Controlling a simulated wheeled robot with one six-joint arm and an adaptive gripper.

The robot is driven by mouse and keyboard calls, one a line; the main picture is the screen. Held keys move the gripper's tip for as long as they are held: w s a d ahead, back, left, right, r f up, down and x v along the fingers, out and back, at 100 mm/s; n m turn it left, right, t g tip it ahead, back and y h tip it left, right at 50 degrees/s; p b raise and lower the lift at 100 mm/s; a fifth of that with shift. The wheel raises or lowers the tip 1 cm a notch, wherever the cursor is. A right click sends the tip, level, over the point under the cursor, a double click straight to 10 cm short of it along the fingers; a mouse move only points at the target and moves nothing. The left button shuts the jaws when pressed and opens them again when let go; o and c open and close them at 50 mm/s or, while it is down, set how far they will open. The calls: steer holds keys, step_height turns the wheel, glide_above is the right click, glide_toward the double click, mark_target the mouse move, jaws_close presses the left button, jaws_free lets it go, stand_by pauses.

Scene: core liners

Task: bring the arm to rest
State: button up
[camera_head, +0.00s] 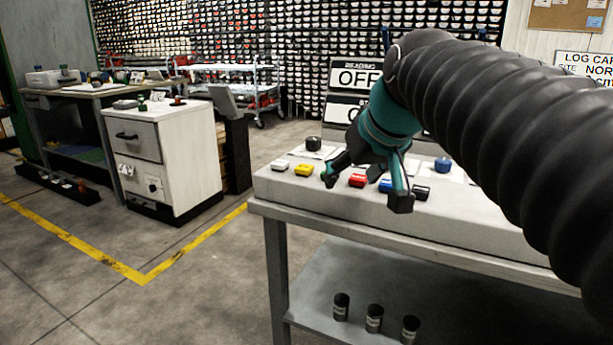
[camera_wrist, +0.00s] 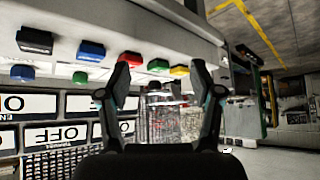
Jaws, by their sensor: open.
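My arm (camera_head: 500,120) reaches in from the right in the head view. It bends down to my gripper (camera_head: 366,188), which is over the grey bench (camera_head: 290,188). The two fingers are spread wide and hold nothing that I can see. In the wrist view my gripper (camera_wrist: 161,80) also stands open, its fingers on either side of the lower middle. Coloured blocks on the bench show past the fingertips. The head view does not show clearly how high the fingertips are above the bench.
A yellow block (camera_head: 304,170), a red block (camera_head: 357,180) and a black block (camera_head: 421,193) lie on the bench. A blue knob-like piece (camera_head: 443,164) stands behind. An OFF sign (camera_head: 355,78) rises behind the bench. Floor is open left of it, before the white cabinet (camera_head: 190,160).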

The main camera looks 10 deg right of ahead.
steer(key=shift+s+a+f, duration=0.1)
steer(key=shift+s+f, duration=0.1)
steer(key=shift+s, duration=0.05)
steer(key=f, duration=0.2)
steer(key=f+m, duration=0.1)
steer(key=shift+s+d+f+g, duration=0.1)
steer(key=shift+d+f+g, duration=0.15)
steer(key=shift+d+g, duration=0.1)
steer(key=s+a+f+g+h, duration=0.1)
steer(key=s+f, duration=1.4)
steer(key=f, duration=0.3)
steer(key=shift+f+g, duration=0.2)
steer(key=shift+g, duration=0.15)
steer(key=shift+c, duration=0.2)
